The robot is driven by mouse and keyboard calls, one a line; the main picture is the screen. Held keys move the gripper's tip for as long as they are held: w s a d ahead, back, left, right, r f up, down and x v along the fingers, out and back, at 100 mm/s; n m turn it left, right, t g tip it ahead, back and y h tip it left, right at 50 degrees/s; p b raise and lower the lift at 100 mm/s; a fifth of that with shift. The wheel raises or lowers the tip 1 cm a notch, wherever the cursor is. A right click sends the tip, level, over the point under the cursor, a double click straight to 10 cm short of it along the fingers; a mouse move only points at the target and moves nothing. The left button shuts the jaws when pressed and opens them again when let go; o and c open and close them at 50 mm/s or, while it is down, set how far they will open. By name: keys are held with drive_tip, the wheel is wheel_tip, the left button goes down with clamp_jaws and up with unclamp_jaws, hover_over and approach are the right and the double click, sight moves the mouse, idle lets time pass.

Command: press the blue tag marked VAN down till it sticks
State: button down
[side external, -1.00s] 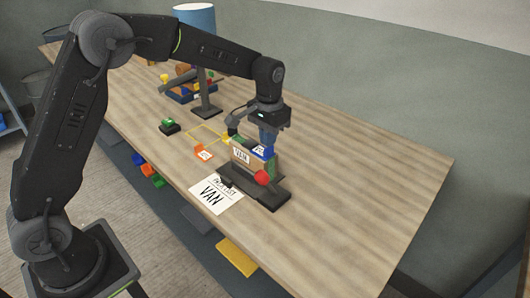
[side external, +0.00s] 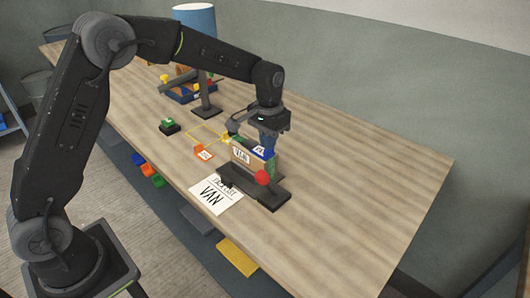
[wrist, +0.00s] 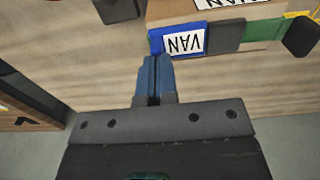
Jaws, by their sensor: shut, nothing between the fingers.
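The blue tag marked VAN (side external: 262,152) lies on top of a wooden block (side external: 240,154) in a dark clamp-like fixture (side external: 272,200). In the wrist view the tag (wrist: 178,41) shows its white VAN label upside down, beside grey and green pieces. My gripper (side external: 267,147) is shut and empty, pointing down at the tag. In the wrist view my blue fingertips (wrist: 155,58) are at the tag's near edge, towards its left end. I cannot tell whether they touch it.
A red ball knob (side external: 262,177) is on the fixture's front. A paper card reading VAN (side external: 215,194) lies in front. An orange tag (side external: 203,152), a green-topped stamp-like piece (side external: 169,126) and a blue-shaded lamp (side external: 196,20) stand left. The table's right side is clear.

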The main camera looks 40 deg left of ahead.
drive_tip(key=shift+r, duration=3.5)
drive_tip(key=shift+s+r, duration=0.2)
drive_tip(key=shift+r, duration=0.05)
drive_tip(key=s+r+t, duration=0.2)
drive_tip(key=s+r, duration=0.2)
drive_tip(key=s, duration=0.6)
drive_tip(key=s+r+t, duration=0.2)
drive_tip(key=s+r, duration=0.2)
drive_tip(key=s, duration=0.6)
drive_tip(key=s+a+f+t, duration=0.1)
drive_tip(key=s+f, duration=0.1)
drive_tip(key=s, duration=0.6)
drive_tip(key=shift+s+f+t, duration=0.3)
drive_tip(key=shift+f, duration=0.1)
